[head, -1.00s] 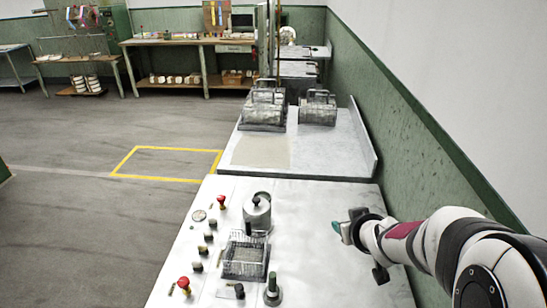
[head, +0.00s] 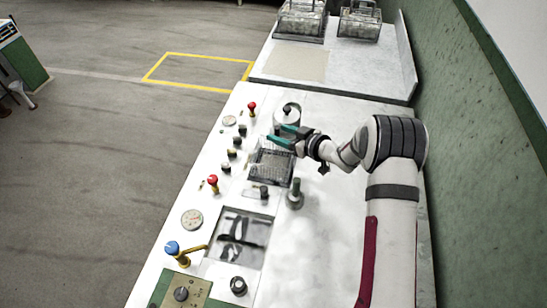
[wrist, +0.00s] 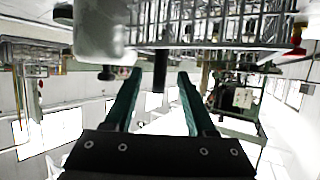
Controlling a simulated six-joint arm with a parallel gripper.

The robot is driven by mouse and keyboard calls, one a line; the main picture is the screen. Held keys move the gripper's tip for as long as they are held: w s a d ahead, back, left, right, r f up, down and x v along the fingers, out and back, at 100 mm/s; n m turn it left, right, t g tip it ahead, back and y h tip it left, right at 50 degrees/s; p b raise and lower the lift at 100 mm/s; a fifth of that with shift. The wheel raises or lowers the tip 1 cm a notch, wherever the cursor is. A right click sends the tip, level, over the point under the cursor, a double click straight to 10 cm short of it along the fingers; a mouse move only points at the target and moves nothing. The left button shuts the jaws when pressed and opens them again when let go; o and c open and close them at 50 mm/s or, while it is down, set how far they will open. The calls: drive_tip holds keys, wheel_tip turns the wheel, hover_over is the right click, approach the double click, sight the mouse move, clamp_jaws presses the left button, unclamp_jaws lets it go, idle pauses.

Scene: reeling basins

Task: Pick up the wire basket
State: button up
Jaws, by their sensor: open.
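The wire basket (head: 270,168) is a grey mesh basket on the white counter, among the knobs. In the wrist view its wire bars (wrist: 215,22) fill the top of the picture, cut off by the edge. My gripper (head: 282,136) reaches in from the right with its teal fingers above the basket's far side. The fingers also show in the wrist view (wrist: 158,74), spread apart with nothing held between them. My wrist covers part of the basket's far right corner. Whether a finger touches the basket cannot be told.
A lidded metal pot (head: 287,116) stands just beyond the basket, close to the fingers. An upright grey post (head: 295,194) stands at its near right. A sunken basin (head: 240,238) lies nearer. The counter's right part is bare.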

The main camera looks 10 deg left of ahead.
drive_tip(key=shift+x, duration=1.1)
clamp_jaws()
idle(0.5)
